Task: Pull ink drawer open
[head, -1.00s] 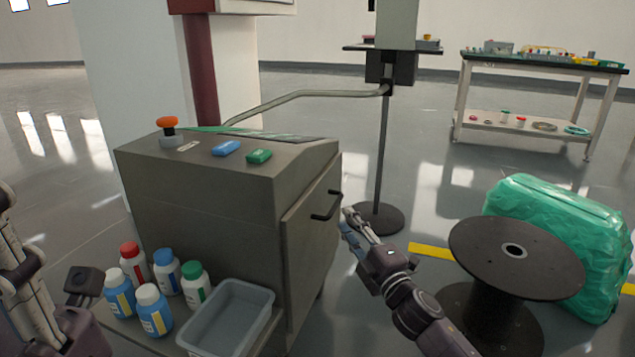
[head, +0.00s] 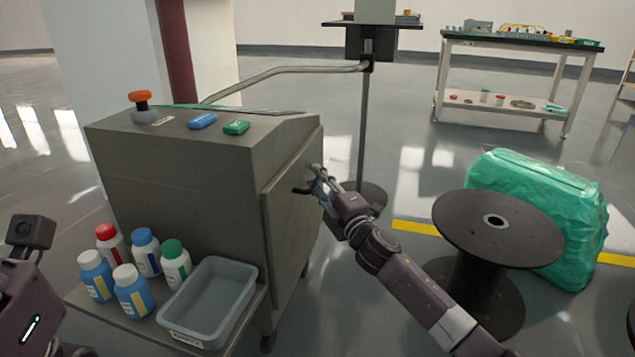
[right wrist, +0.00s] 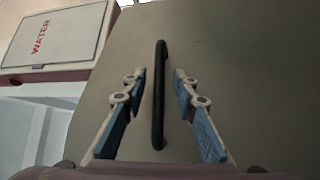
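The ink drawer looks like the grey front panel (head: 286,225) on the right side of the grey cabinet (head: 175,185), flush and closed. Its black bar handle (right wrist: 159,95) stands upright in the middle of the right wrist view. In the head view the handle is mostly hidden by my right gripper (head: 318,182), which is at the panel. In the right wrist view my right gripper (right wrist: 158,88) is open, with one blue-padded finger on each side of the handle and gaps on both sides. Part of my left arm shows at the lower left; its fingers are not visible.
Several bottles (head: 130,290) and a grey tray (head: 210,300) sit on the cabinet's low shelf. A black cable spool (head: 500,228) and a green wrapped bundle (head: 540,190) stand on the right. A stand pole (head: 363,140) rises behind my right gripper. A WATER box (right wrist: 52,40) shows too.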

